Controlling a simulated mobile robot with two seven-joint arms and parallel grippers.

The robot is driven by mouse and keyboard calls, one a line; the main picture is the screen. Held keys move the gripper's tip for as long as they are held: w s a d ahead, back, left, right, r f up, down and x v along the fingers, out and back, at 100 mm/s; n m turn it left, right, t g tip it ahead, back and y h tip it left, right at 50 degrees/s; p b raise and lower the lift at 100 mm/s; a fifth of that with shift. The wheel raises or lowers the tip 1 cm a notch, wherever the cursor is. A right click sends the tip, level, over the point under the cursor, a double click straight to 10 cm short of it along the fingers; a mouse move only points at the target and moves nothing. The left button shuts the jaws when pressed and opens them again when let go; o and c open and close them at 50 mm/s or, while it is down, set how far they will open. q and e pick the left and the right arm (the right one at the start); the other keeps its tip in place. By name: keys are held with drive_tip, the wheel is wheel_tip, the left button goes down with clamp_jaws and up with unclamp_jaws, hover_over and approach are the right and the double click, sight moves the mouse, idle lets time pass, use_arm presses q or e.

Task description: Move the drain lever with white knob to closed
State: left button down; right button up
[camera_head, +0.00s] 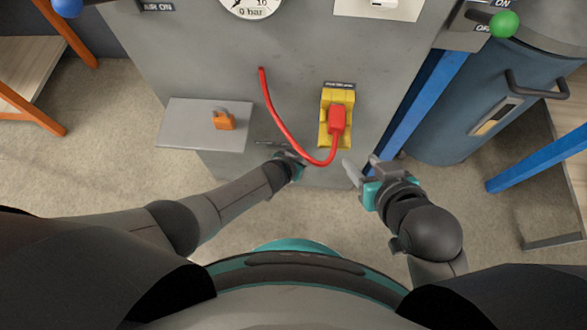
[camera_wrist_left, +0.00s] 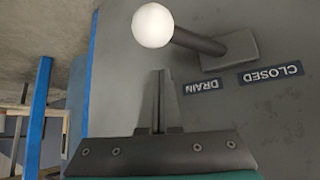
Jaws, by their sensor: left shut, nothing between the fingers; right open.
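The drain lever (camera_wrist_left: 198,41) shows in the left wrist view as a dark rod ending in a white knob (camera_wrist_left: 153,25). It comes out of a grey mount on the grey panel, beside upside-down labels reading DRAIN (camera_wrist_left: 201,86) and CLOSED (camera_wrist_left: 270,74). The rod points left, toward the side away from CLOSED. My left gripper (camera_wrist_left: 158,76) is shut and empty, its fingertips just below the knob with a gap showing. In the head view my left gripper (camera_head: 283,157) is low at the panel, and the knob cannot be made out. My right gripper (camera_head: 362,165) is open and empty.
A red plug (camera_head: 337,120) with a red cable (camera_head: 280,124) sits in a yellow socket above my grippers. A grey shelf (camera_head: 180,125) with an orange padlock (camera_head: 223,121) juts out at left. A blue post (camera_head: 425,95) and a blue drum (camera_head: 455,120) stand at right.

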use_arm(q)
drive_tip(key=shift+s+a+f, duration=0.1)
drive_tip(key=shift+s+a, duration=0.2)
drive_tip(key=shift+s, duration=0.3)
drive_tip(key=shift+s+a+f, duration=0.15)
drive_tip(key=shift+s+a, duration=0.1)
drive_tip(key=shift+s, duration=0.3)
drive_tip(key=shift+s+a+f, duration=0.1)
drive_tip(key=shift+s+a, duration=0.2)
drive_tip(key=shift+s, duration=0.3)
drive_tip(key=shift+a, duration=0.1)
